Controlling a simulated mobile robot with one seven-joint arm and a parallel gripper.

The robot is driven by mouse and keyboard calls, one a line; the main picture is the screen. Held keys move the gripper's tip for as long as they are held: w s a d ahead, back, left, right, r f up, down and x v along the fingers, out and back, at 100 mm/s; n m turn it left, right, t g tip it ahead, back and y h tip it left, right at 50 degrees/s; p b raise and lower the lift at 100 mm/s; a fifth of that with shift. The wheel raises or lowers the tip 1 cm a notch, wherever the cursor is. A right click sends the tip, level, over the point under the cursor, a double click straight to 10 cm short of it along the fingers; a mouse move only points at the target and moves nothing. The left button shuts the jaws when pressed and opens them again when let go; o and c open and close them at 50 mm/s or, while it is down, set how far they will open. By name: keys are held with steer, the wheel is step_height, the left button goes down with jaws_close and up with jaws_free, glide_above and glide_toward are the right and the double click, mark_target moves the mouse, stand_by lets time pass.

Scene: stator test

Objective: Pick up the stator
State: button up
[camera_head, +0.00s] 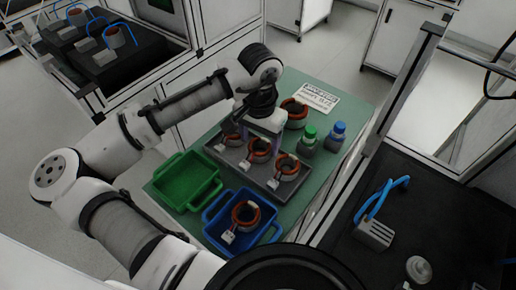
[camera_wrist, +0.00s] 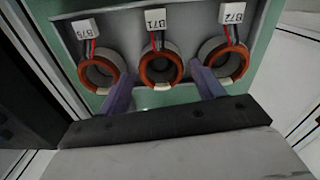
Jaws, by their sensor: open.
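Three stators, orange-red copper rings with grey cores, stand in a row on a grey tray (camera_head: 235,166): a left one (camera_head: 230,140), a middle one (camera_head: 259,150) and a right one (camera_head: 288,166). In the wrist view, white tags on wires mark the left stator (camera_wrist: 98,70), the middle stator (camera_wrist: 160,68), tagged B71, and the right stator (camera_wrist: 222,60). My gripper (camera_head: 263,142) is open above the tray. In the wrist view, its purple-grey fingers (camera_wrist: 161,78) appear on either side of the middle stator. I cannot tell whether they touch it.
A blue bin (camera_head: 212,213) holds another stator (camera_head: 246,215); a green bin (camera_head: 186,181) beside it looks empty. Another stator (camera_head: 294,113), a green-capped bottle (camera_head: 308,138) and a blue-capped bottle (camera_head: 336,136) stand near the tray. A sign (camera_head: 313,98) lies on the green table (camera_head: 350,113).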

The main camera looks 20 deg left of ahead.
steer(key=shift+f, duration=1.35)
steer(key=c, duration=1)
steer(key=shift+r, duration=0.1)
